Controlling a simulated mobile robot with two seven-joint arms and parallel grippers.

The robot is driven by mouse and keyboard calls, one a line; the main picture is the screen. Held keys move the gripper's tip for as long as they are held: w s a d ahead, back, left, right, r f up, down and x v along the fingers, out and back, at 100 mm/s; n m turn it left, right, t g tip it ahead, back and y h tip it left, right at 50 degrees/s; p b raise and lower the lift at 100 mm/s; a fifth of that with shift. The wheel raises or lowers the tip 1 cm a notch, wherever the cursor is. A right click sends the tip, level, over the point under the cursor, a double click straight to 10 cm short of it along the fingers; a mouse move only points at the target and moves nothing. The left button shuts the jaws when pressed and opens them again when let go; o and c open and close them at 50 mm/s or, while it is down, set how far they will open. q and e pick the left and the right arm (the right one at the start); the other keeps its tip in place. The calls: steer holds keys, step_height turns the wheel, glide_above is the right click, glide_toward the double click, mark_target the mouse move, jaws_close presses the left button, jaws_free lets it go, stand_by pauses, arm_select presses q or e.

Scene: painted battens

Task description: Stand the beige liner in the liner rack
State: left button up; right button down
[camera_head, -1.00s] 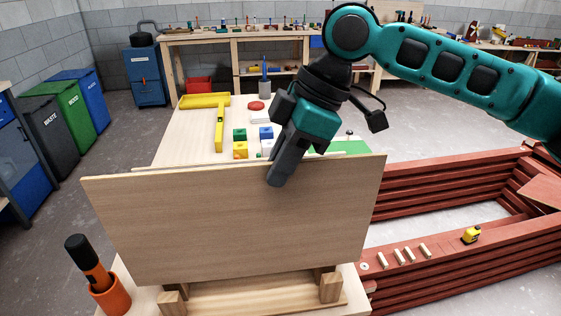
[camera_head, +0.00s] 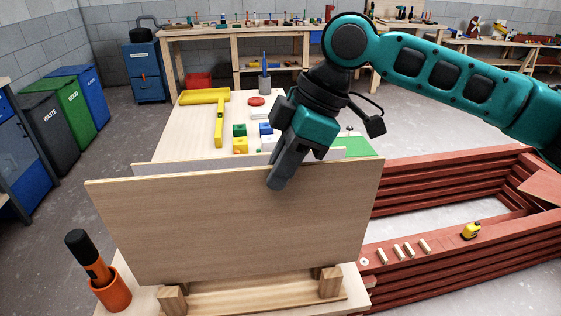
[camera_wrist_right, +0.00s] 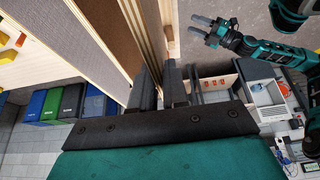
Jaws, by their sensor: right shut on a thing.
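The beige liner (camera_head: 225,225) is a wide, thin wood-toned board, standing nearly upright across the front of the table in the head view. My right gripper (camera_head: 277,182) is shut on its top edge, near the middle. The liner rack (camera_head: 260,297) is a wooden base with short posts, below the liner's lower edge. The front posts show in front of the liner; I cannot tell if its lower edge rests in the rack. In the right wrist view my right fingers (camera_wrist_right: 160,85) close on a board edge. My left gripper (camera_wrist_right: 203,30) shows there, open and empty.
A pale panel (camera_head: 145,169) stands just behind the liner. An orange cup (camera_head: 113,292) with a dark-handled tool stands at the left. Coloured blocks (camera_head: 240,146) and a yellow T-shaped tool (camera_head: 219,120) lie behind. Red battens (camera_head: 440,275) are stacked at right.

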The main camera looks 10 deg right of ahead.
step_height(320, 180, down, 7)
steer(key=shift+f+b, duration=0.15)
steer(key=shift+b, duration=0.2)
stand_by(2.5)
steer(key=c, duration=1.1)
jaws_free()
steer(key=shift+o, duration=0.2)
steer(key=shift+f, duration=0.1)
steer(key=v, duration=1.3)
steer(key=shift+p, duration=0.4)
steer(key=shift+d, duration=0.1)
